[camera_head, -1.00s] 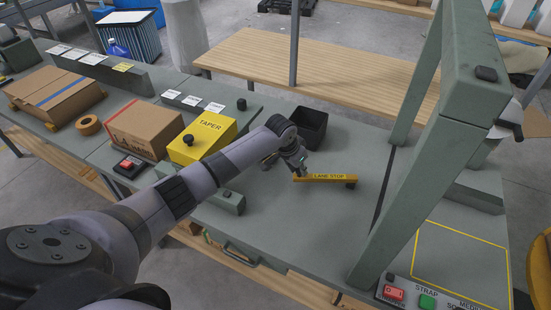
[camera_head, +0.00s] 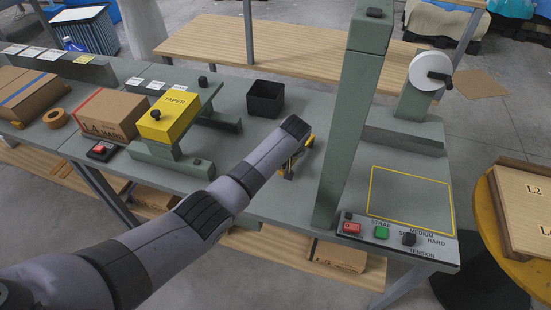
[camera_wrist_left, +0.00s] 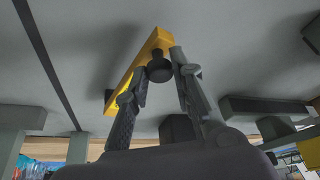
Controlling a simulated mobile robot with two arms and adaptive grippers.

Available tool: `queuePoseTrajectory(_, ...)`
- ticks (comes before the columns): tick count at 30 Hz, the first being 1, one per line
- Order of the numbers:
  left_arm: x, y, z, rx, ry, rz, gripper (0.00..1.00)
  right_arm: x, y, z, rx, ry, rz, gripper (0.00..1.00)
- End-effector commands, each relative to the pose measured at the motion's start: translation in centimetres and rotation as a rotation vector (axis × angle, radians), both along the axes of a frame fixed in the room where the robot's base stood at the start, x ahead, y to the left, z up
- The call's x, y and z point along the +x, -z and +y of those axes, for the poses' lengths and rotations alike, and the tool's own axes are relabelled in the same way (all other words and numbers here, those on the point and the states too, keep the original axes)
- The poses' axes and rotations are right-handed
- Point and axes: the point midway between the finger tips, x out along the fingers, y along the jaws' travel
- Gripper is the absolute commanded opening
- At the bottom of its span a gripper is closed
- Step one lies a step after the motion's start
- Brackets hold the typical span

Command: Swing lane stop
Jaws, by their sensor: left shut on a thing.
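The lane stop is a yellow bar (camera_head: 310,141) on the grey bench, mostly hidden behind my left forearm in the head view. In the left wrist view the bar (camera_wrist_left: 148,55) runs diagonally, with a black knob (camera_wrist_left: 159,69) near one end and a dark piece at the other. My left gripper (camera_head: 288,170) is at the bar's near end. Its fingers (camera_wrist_left: 160,85) stand on both sides of the knob and are shut on it. My right gripper is in neither view.
The yellow TAPER block (camera_head: 168,116) and a black bin (camera_head: 265,98) stand left of the arm. A green-grey frame post (camera_head: 343,150) stands close on the right. Beyond it are a yellow-outlined area (camera_head: 410,194) and a button panel (camera_head: 398,234).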

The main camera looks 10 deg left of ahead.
Motion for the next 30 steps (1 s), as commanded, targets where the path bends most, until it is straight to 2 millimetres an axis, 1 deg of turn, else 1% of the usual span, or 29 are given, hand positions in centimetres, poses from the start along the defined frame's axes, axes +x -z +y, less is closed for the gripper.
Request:
queuePoseTrajectory(4, -0.1, 0.1, -0.9, -0.001, -0.057, 0.0, 0.0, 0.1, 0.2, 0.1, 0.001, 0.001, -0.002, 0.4)
queuePoseTrajectory(9, -0.2, 0.1, -1.4, 0.0, -0.093, 0.001, 0.0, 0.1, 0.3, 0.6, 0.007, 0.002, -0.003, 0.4)
queuePoseTrajectory(15, -0.1, 0.0, -1.6, 0.0, -0.106, 0.0, 0.0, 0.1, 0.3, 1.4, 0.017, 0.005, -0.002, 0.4)
queuePoseTrajectory(23, -0.1, 0.0, -1.6, -0.001, -0.105, -0.001, 0.0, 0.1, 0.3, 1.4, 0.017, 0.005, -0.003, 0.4)
queuePoseTrajectory(24, -0.1, 0.0, -1.5, -0.001, -0.105, -0.001, 0.23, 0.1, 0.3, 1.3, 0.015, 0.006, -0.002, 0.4)
queuePoseTrajectory(30, -0.1, 0.0, -1.6, -0.001, -0.105, -0.001, 0.36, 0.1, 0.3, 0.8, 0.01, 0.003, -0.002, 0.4)
